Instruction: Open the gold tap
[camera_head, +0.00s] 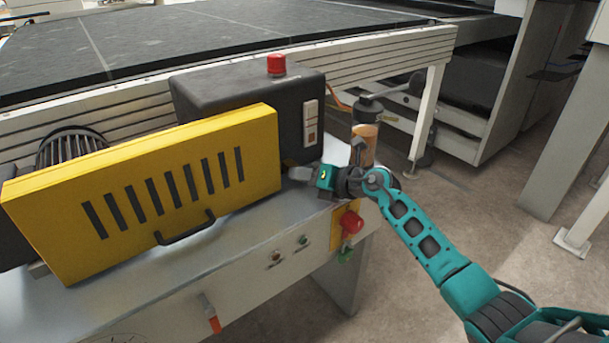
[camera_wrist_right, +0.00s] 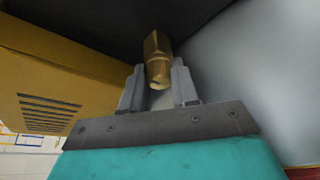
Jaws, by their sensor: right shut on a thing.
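The gold tap (camera_wrist_right: 157,58) shows in the right wrist view, under a dark surface and between the two grey fingers of my right gripper (camera_wrist_right: 158,88). The fingers are shut on it. In the head view my right gripper (camera_head: 300,174) is at the lower right corner of the black box (camera_head: 240,95), just past the right end of the yellow cover. The tap itself is hidden there by the gripper and the box. My left gripper is not in view.
The yellow slotted cover (camera_head: 150,190) with a black handle stands left of my right gripper. A red button (camera_head: 351,222) sits below the gripper. A copper-coloured cylinder (camera_head: 364,143) stands behind the wrist. The metal ledge (camera_head: 250,232) in front is mostly clear.

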